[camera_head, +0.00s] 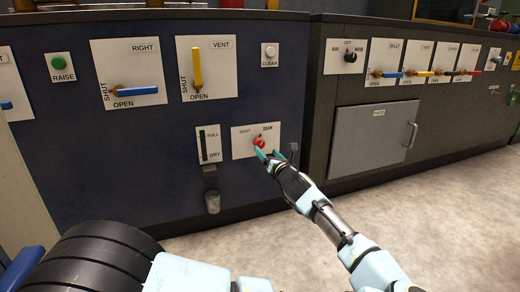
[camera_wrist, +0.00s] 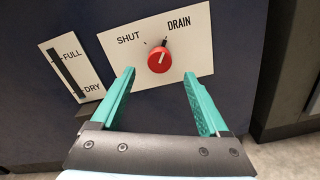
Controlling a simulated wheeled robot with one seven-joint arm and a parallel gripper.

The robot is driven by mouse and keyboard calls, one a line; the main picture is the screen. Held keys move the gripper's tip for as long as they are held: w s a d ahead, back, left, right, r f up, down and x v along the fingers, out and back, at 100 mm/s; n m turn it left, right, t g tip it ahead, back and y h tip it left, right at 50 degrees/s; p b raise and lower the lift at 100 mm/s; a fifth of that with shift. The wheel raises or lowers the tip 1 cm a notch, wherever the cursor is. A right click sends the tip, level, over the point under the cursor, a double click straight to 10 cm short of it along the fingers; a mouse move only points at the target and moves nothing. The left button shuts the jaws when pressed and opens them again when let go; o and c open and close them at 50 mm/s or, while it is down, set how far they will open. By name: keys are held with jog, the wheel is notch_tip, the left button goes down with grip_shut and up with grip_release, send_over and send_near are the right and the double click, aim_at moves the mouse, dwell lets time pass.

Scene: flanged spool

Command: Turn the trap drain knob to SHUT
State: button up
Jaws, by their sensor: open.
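The trap drain knob (camera_wrist: 158,60) is red and round on a white plate (camera_wrist: 185,68) marked SHUT at left and DRAIN at right. In the head view the knob (camera_head: 258,141) sits low on the dark blue cabinet. My gripper (camera_wrist: 159,75) is open with its green fingers apart, one at each side below the knob, and nothing is between them. In the head view my gripper (camera_head: 267,155) is right at the knob's lower right. I cannot tell whether a finger touches it.
A FULL/DRY gauge (camera_wrist: 74,72) is left of the plate. Below it a grey cup-like fitting (camera_head: 212,202) sticks out. Above are the yellow VENT lever (camera_head: 197,68) and blue RIGHT lever (camera_head: 135,90). A grey cabinet (camera_head: 325,120) stands at right. The pale floor is clear.

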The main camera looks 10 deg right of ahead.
aim_at(260, 145)
jog(key=w, duration=0.2)
jog(key=w+b, duration=0.1)
jog(key=w, duration=0.1)
jog(key=w+a+b, duration=0.1)
jog(key=w, duration=0.1)
jog(key=shift+f, duration=0.2)
jog(key=shift+w+r, duration=0.15)
jog(key=shift+w, duration=0.5)
grip_shut()
